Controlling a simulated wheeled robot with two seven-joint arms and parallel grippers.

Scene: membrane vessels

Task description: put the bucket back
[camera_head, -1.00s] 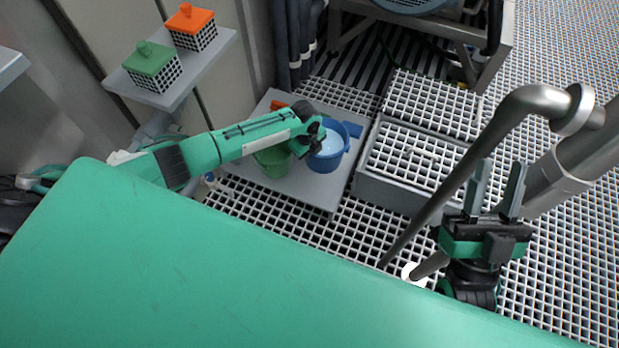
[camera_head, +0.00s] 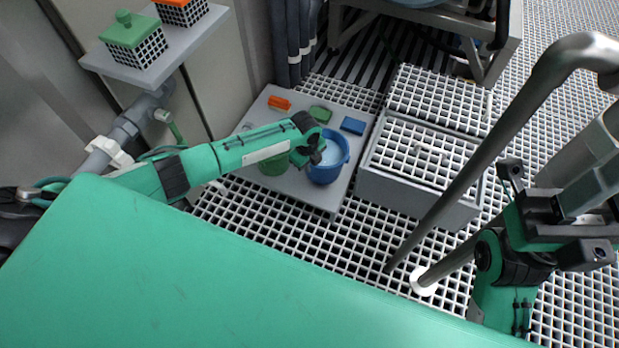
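A blue bucket (camera_head: 329,166) with pale contents is over the right part of a low grey platform (camera_head: 322,200). My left gripper (camera_head: 318,151) is at the bucket's left rim and appears shut on it; its fingertips are partly hidden. I cannot tell whether the bucket touches the platform. A green bucket (camera_head: 272,166) stands to its left, partly behind my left arm. Orange (camera_head: 279,103), green (camera_head: 321,114) and blue (camera_head: 353,126) blocks lie along the platform's back. My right gripper (camera_head: 560,212) is at the right, empty, with its fingers apart.
A grey box with a white grid top (camera_head: 415,155) stands just right of the platform. A thick grey pipe (camera_head: 480,165) rises before my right arm. A shelf (camera_head: 160,55) at the upper left holds green and orange lidded baskets. Open grating floor surrounds the platform.

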